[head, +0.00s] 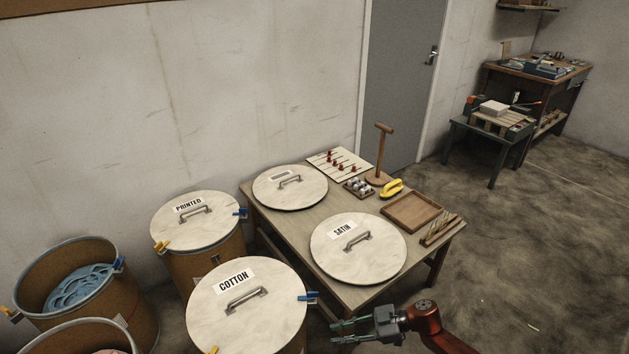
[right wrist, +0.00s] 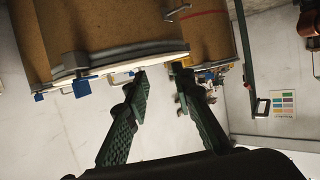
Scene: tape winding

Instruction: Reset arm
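My right gripper (head: 338,332) is at the bottom of the head view, its dark red arm coming in from the lower right. It is right of the COTTON drum and by the front edge of the table. In the right wrist view the two green ridged fingers of this gripper (right wrist: 159,73) stand apart with nothing between them. A brown drum (right wrist: 105,30) with blue clips shows beyond the fingertips there. My left gripper is not in view.
A COTTON drum (head: 247,328) and a PRINTED drum (head: 196,240) stand left of the wooden table (head: 375,292). The table bears a SATIN lid (head: 375,260), another lid (head: 310,192), a tray (head: 411,213) and a yellow tool (head: 392,188).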

